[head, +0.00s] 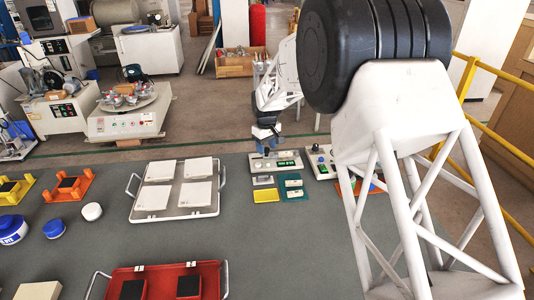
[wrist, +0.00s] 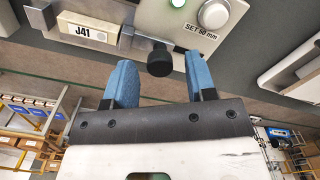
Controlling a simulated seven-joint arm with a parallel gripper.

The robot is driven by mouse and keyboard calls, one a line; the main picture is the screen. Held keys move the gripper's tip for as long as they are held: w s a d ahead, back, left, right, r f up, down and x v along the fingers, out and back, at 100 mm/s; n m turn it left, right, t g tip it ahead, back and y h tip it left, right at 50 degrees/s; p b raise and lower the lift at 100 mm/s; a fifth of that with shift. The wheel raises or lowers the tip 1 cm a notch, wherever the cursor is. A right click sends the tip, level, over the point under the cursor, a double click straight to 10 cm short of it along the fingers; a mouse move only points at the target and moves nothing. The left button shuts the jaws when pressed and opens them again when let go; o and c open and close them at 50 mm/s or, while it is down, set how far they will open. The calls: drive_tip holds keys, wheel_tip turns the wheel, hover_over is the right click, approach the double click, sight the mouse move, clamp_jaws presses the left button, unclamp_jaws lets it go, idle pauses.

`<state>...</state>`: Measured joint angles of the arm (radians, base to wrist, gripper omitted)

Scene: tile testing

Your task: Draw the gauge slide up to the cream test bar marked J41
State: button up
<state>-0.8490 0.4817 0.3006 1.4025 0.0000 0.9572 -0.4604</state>
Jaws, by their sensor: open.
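My gripper (wrist: 158,74) is open, with one blue finger on each side of the knob and visible gaps to both. In the head view my gripper (head: 265,135) is over the back of the small gauge unit (head: 262,165) with a green display.
The panel also bears a green light (wrist: 177,3) and a white dial (wrist: 214,14) marked SET 50 mm. A second control unit (head: 318,163) stands to the right.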

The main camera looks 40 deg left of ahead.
sight(268, 149)
drive_tip(key=shift+r, duration=2.9)
drive_tip(key=shift+w+d+r, duration=0.1)
drive_tip(key=shift+d+r, duration=0.05)
drive_tip(key=shift+d, duration=0.05)
drive_tip(key=s+d+r+m, duration=0.15)
drive_tip(key=d+r, duration=0.45)
drive_tip(key=d, duration=0.9)
drive_tip(key=s+d+r+m+t, duration=0.1)
drive_tip(key=d+r+m, duration=0.35)
drive_tip(key=d, duration=0.95)
drive_tip(key=s+d+r+m, duration=0.1)
drive_tip(key=s+d+r, duration=0.1)
drive_tip(key=d+r, duration=0.95)
drive_tip(key=s+d+f+m+t, duration=0.1)
drive_tip(key=s+d+m, duration=0.1)
drive_tip(key=s+d, duration=0.6)
drive_tip(key=s+d+f+m, duration=0.15)
drive_tip(key=s+d, duration=0.25)
drive_tip(key=d, duration=0.9)
drive_tip(key=s+d+f+m, duration=0.2)
drive_tip(key=s+d, duration=0.3)
drive_tip(key=s, duration=0.4)
drive_tip(key=s+d+f+m, duration=0.2)
drive_tip(key=s+d, duration=0.4)
drive_tip(key=s, duration=0.3)
drive_tip(key=shift+f+m+t, duration=0.3)
drive_tip(key=shift+f+m, duration=0.05)
drive_tip(key=shift+f, duration=0.1)
